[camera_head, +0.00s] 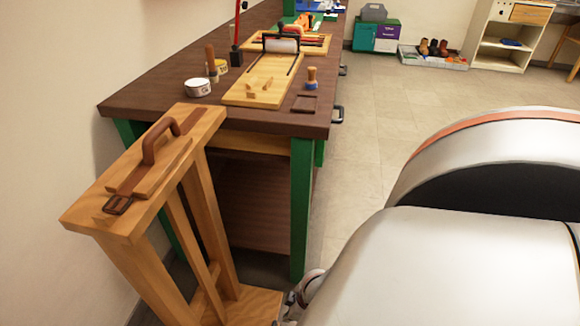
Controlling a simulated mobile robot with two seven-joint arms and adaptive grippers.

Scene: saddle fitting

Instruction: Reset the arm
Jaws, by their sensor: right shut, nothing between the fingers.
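My right arm (460,255) fills the lower right of the head view, large and close to the camera. At its far end, low in the picture, a small part of my right gripper (291,300) shows beside the foot of the wooden stand. It is shut and empty, and most of it is hidden behind the arm. My left gripper is not in view.
A dark-topped workbench (135,100) with green legs stands behind the stand. It holds a pale wooden board (262,85), a white tin (198,87), a brush (311,78) and a red upright tool (237,35). Open floor (375,130) lies right of the bench, with shelves (505,35) beyond.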

